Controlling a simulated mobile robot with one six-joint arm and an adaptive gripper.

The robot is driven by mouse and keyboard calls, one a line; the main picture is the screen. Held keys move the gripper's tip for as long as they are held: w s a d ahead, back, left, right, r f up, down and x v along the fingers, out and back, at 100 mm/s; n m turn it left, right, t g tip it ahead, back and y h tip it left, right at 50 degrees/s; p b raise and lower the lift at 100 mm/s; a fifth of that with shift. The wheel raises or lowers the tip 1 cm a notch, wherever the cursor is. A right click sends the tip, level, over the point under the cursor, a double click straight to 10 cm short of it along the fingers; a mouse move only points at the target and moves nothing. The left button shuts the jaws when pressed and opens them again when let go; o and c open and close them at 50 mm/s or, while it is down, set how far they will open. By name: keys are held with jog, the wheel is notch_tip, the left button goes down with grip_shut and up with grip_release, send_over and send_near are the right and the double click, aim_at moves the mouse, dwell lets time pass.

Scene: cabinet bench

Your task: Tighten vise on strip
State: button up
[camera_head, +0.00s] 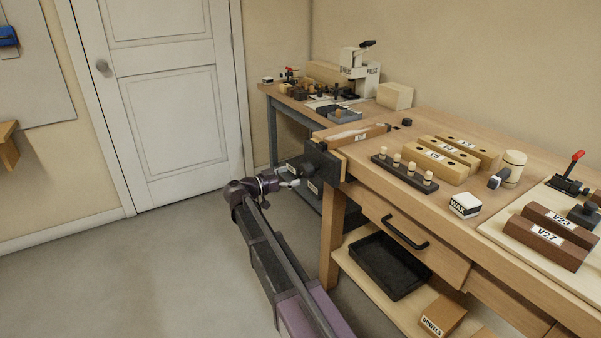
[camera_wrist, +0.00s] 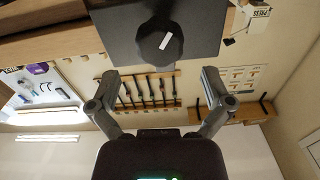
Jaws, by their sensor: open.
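The dark vise (camera_head: 325,161) is mounted at the near left end of the workbench. In the wrist view its dark plate (camera_wrist: 118,38) fills the top, and a round black knob (camera_wrist: 160,42) with a white mark stands out from it. A wooden strip with a white label (camera_head: 357,133) lies at the bench end by the vise; I cannot tell how firmly it is held. My gripper (camera_head: 291,178) is just left of the vise. In the wrist view my gripper (camera_wrist: 158,84) is open and empty, its fingers spread below the knob, apart from it.
The bench holds wooden blocks (camera_head: 440,160), a dark peg rail (camera_head: 404,173) and a WAX box (camera_head: 465,205). A drawer handle (camera_head: 405,232) sticks out at the front. A black tray (camera_head: 389,265) sits on the lower shelf. The floor (camera_head: 150,270) to the left is clear.

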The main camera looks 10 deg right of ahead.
jog(key=shift+v, duration=1.45)
jog(key=s+d+f+n+g+y, duration=0.2)
jog(key=s+d+f+n+y, duration=0.15)
jog(key=s+f, duration=0.3)
jog(key=s+d+f+n+g+y, duration=0.2)
jog(key=s+d+f+n+y, duration=0.15)
jog(key=s+f, duration=0.3)
jog(key=s+a+f+n+g+y, duration=0.1)
jog(key=s+a+f+n+y, duration=0.15)
jog(key=s+n+y, duration=0.4)
jog(key=s+a+f+n+g+y, duration=0.1)
jog(key=s+a+f+n+y, duration=0.2)
jog(key=s, duration=0.6)
notch_tip(320, 180, up, 32)
jog(key=m+p, duration=0.1)
jog(key=p, duration=3.1)
jog(key=shift+d+y, duration=0.25)
jog(key=shift+y, duration=0.1)
